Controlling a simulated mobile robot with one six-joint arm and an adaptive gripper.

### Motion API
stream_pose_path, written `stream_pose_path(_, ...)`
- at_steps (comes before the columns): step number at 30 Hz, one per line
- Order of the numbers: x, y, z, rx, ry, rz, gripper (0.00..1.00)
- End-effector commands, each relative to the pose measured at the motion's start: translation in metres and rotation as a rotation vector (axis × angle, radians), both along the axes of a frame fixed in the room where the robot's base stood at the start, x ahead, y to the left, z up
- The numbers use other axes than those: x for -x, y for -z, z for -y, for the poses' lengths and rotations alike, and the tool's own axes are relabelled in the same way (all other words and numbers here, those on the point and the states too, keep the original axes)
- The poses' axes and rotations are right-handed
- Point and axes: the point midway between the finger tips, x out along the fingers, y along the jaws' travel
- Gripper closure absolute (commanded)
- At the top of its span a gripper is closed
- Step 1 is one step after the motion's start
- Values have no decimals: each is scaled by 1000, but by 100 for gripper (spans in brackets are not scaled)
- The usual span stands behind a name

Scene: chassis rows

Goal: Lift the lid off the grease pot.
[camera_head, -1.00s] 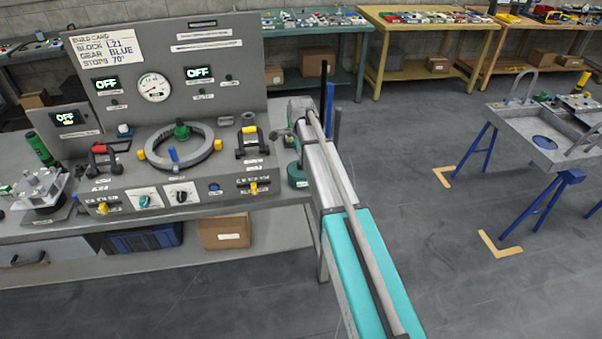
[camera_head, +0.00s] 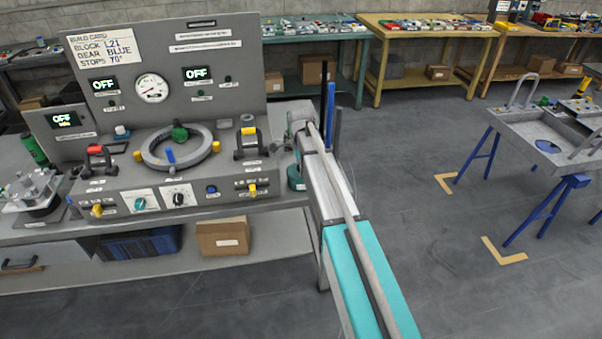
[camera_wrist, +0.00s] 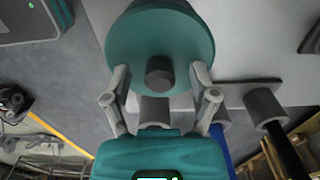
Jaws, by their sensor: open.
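The grease pot is a round teal pot (camera_head: 296,179) at the right end of the grey bench, partly hidden by my arm in the head view. In the wrist view its round teal lid (camera_wrist: 160,35) fills the top middle, with a short dark grey knob (camera_wrist: 160,72) standing up from it. My gripper (camera_wrist: 160,84) is open, with one grey finger on each side of the knob and gaps between. The lid appears seated on the pot, whose body is hidden below it in the wrist view.
Dark and blue upright posts (camera_head: 331,104) stand close to the right of my gripper. The grey control console (camera_head: 165,75) with its ring and handles is to the left on the bench. Open floor (camera_head: 420,240) lies to the right, before a blue-legged stand (camera_head: 540,150).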

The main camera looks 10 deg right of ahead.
Motion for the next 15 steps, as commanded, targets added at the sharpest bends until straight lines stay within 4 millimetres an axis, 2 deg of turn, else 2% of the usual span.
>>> stream_pose_path(7, 0, 0, 0, 0, 0, 0, 25)
stream_pose_path(8, 0, 0, 0, 0, 0, 0, 28)
stream_pose_path(15, 0, 0, 0, 0, 0, 0, 73)
